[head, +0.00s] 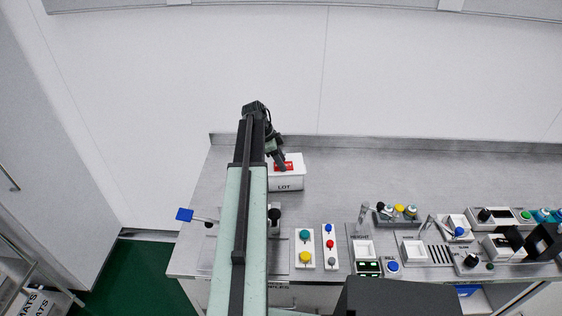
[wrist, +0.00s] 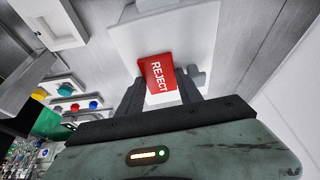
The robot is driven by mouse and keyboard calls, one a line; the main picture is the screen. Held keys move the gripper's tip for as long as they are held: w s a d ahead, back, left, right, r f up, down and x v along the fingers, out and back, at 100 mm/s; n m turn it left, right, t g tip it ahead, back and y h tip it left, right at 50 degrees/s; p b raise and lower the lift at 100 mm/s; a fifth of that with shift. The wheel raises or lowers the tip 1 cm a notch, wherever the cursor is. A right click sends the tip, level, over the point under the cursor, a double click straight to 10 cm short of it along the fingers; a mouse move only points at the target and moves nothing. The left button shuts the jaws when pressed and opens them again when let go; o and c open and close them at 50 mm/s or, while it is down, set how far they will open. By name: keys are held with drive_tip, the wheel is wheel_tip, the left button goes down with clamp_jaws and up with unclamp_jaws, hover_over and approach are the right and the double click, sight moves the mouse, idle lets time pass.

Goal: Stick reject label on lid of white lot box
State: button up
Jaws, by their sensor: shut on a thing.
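The white lot box (head: 287,184), marked LOT on its front, stands on the steel bench near its back edge. Its white lid (wrist: 190,30) fills the upper middle of the wrist view. The red reject label (wrist: 159,80) lies between my gripper's fingers (wrist: 162,92) in the wrist view, its word REJECT readable. In the head view the red label (head: 284,166) shows over the lid, with my gripper (head: 279,163) at it. My gripper is shut on the label. I cannot tell whether the label touches the lid. My arm hides the bench left of the box.
Button panels (head: 304,248) stand along the bench front, right of my arm. A row of trays and instruments (head: 455,240) fills the right front. A blue-ended lever (head: 185,215) sticks out at the left edge. The bench right of the box is clear.

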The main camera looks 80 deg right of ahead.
drive_tip(key=o, duration=1.4)
drive_tip(key=p+v, duration=0.7)
drive_tip(key=shift+r, duration=0.2)
drive_tip(key=shift+w+r, duration=0.15)
drive_tip(key=shift+w, duration=0.05)
drive_tip(key=shift+w, duration=0.1)
